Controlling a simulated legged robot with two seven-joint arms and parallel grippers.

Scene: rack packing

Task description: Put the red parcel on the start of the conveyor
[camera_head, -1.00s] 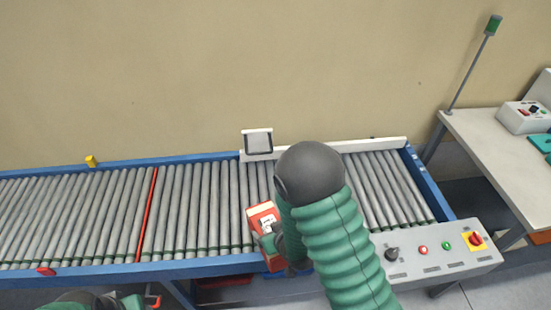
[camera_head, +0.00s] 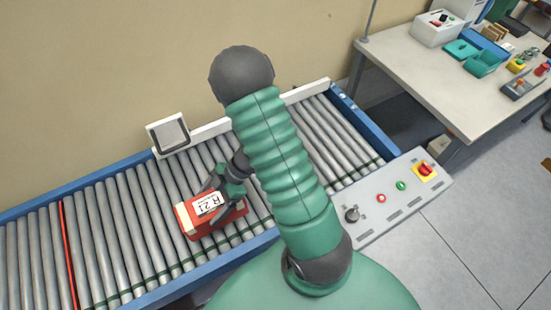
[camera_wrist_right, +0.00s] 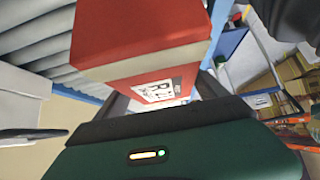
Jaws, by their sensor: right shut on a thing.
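The red parcel (camera_head: 194,222), with a white label and a pale end, is over the conveyor rollers in the head view. My right gripper (camera_head: 228,197) is shut on it from the right side. The parcel also fills the upper middle of the right wrist view (camera_wrist_right: 140,32), with its label toward the gripper. I cannot tell whether its underside touches the rollers. The conveyor (camera_head: 110,226) has grey rollers between blue rails. My right arm hides part of its right-hand stretch. My left gripper is not in view.
A control panel (camera_head: 388,198) with a knob and buttons is at the conveyor's right end. A white plate (camera_head: 168,133) stands at the back rail. A red roller (camera_head: 68,250) crosses the left part. A table (camera_head: 420,85) with boxes and trays is at the right.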

